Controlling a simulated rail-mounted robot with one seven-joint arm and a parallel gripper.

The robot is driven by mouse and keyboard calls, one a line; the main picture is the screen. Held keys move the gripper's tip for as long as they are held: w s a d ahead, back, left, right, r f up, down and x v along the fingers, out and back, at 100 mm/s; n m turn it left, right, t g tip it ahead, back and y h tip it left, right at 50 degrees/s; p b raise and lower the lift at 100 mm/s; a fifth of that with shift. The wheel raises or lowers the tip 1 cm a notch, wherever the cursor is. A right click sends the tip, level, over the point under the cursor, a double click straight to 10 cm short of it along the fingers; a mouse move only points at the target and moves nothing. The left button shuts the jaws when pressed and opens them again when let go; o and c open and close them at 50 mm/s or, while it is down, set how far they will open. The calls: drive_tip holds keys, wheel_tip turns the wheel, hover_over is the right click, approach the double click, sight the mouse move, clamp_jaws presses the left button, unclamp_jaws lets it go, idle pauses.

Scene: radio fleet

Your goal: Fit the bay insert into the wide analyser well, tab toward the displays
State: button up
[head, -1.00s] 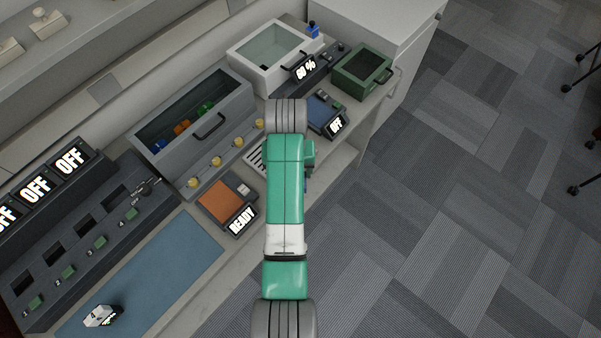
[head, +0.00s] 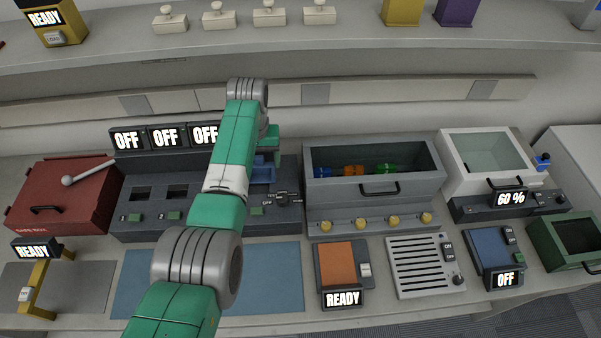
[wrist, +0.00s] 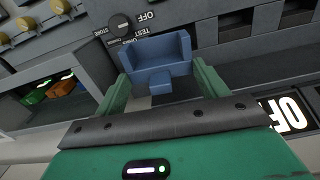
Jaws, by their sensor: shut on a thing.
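The blue bay insert (wrist: 158,52) is a U-shaped block with a small tab, held between the green fingers of my gripper (wrist: 161,74). In the wrist view its tab points down the picture, the side where an OFF display (wrist: 290,112) shows. In the head view the insert (head: 263,174) is over the right part of the dark grey analyser (head: 150,225), partly behind my arm. Small dark wells (head: 177,191) show at the analyser's left. I cannot make out the wide well; my arm and the insert cover that area. Contact with the analyser is unclear.
Three OFF displays (head: 165,136) stand behind the analyser. A key switch (head: 282,198) and a grey bin with coloured items (head: 373,185) are close on the right. A red box (head: 65,195) with a lever is left. A blue mat (head: 275,275) lies in front.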

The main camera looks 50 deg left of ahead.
drive_tip(key=a, duration=0.1)
drive_tip(key=s+a, duration=0.1)
drive_tip(key=shift+s+a+f+n, duration=0.1)
drive_tip(key=shift+s+a+n, duration=0.1)
drive_tip(key=shift+a+n, duration=0.15)
drive_tip(key=b, duration=0.5)
hover_over(256, 189)
drive_tip(key=shift+f, duration=2.9)
drive_tip(key=shift+f+b, duration=1.1)
drive_tip(key=shift+f, duration=0.55)
drive_tip(key=o, duration=1.1)
drive_tip(key=shift+c, duration=0.2)
